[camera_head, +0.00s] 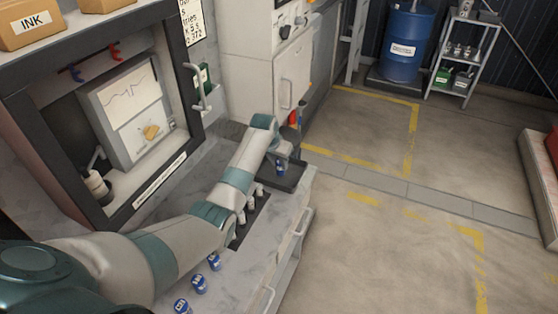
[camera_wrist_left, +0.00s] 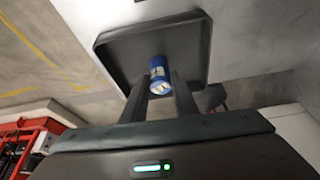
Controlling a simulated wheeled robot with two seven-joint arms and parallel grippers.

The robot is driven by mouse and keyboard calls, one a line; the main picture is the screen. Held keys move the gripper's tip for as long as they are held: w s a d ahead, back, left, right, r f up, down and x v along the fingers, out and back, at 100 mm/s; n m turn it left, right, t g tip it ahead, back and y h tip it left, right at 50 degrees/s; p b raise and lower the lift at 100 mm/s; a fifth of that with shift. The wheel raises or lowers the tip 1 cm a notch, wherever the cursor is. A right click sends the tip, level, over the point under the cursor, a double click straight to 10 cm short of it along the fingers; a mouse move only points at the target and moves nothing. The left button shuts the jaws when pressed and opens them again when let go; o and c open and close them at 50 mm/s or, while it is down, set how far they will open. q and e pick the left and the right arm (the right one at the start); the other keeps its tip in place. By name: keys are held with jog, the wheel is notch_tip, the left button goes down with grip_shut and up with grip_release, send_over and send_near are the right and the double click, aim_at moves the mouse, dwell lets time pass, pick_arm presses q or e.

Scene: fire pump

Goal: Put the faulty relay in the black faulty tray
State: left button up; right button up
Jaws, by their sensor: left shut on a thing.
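The black faulty tray (camera_head: 293,182) lies on the grey bench top near its far right corner. My left gripper (camera_head: 281,162) is over the tray, shut on a small blue relay (camera_head: 280,171). In the left wrist view the relay (camera_wrist_left: 159,68) sits between the two dark fingers (camera_wrist_left: 160,84), with the tray (camera_wrist_left: 117,42) behind it. I cannot tell whether the relay touches the tray floor. My right gripper is not in view.
Several blue-topped relays (camera_head: 199,284) stand on the bench near the front. A dark rack (camera_head: 238,238) with pale relays lies beside my left forearm. A dark-framed cabinet (camera_head: 150,190) borders the bench on the left.

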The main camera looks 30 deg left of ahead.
pick_arm(q)
jog(key=shift+f, duration=0.1)
jog(key=o, duration=1.1)
jog(key=shift+f, duration=0.1)
jog(key=shift+c, duration=0.2)
jog(key=shift+r, duration=0.2)
jog(key=shift+v, duration=0.8)
jog(key=b+v, duration=0.2)
jog(key=v, duration=0.8)
jog(key=shift+r, duration=0.15)
